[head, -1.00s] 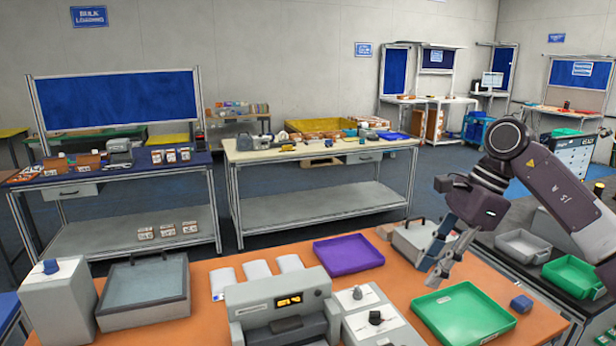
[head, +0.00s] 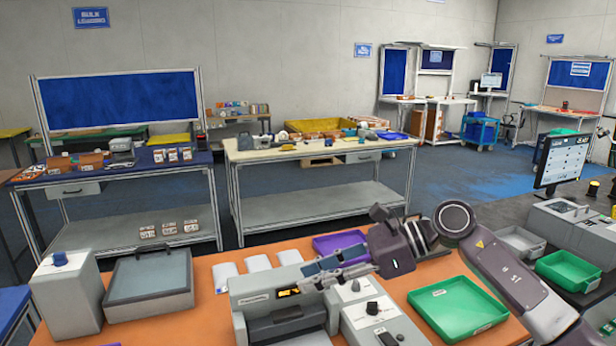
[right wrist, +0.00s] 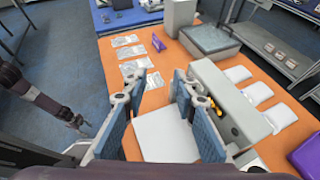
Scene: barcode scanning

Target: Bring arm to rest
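My right arm comes in from the right in the head view. Its gripper (head: 318,274) points left above the grey label machine (head: 280,305). In the right wrist view the fingers of this gripper (right wrist: 158,82) stand well apart with nothing between them. A white panel (right wrist: 165,138) lies below them, and the machine (right wrist: 228,100) is just to the right. My left gripper (right wrist: 76,121) shows small at the left of the right wrist view, low beside the orange table; its finger gap is too small to judge. The head view does not show it.
A monitor (head: 562,160) stands at the right. Printed packets (right wrist: 137,65) lie on the table's left part.

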